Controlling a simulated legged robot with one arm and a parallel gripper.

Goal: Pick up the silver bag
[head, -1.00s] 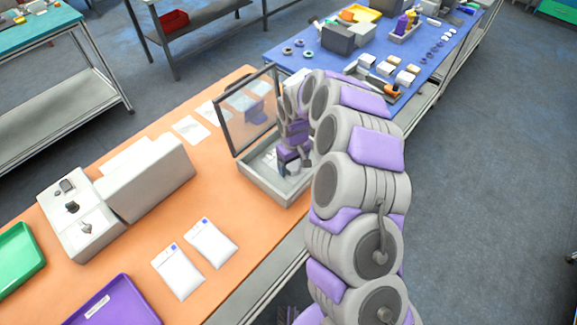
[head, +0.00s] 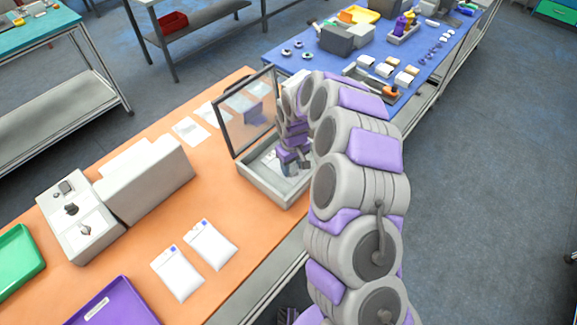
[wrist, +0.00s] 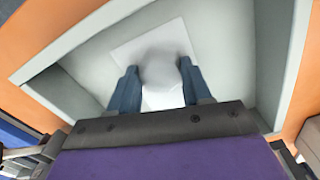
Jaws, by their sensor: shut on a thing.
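The silver bag (wrist: 162,72) shows in the wrist view as a blurred pale grey shape between my two blue fingers. My gripper (wrist: 160,88) is shut on it, inside a shallow grey box (wrist: 85,62). A flat white sheet (wrist: 135,50) lies on the box floor under the bag. In the head view my gripper (head: 291,166) is low inside the same box (head: 262,186), and the bag is mostly hidden there by the gripper and arm. I cannot tell whether the bag is clear of the box floor.
The box's clear framed lid (head: 246,118) stands open on its left side. Two white packets (head: 178,272) lie on the orange table (head: 125,240), near a grey machine (head: 140,180) and a purple tray (head: 118,303). A blue table (head: 300,62) with many items stands behind.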

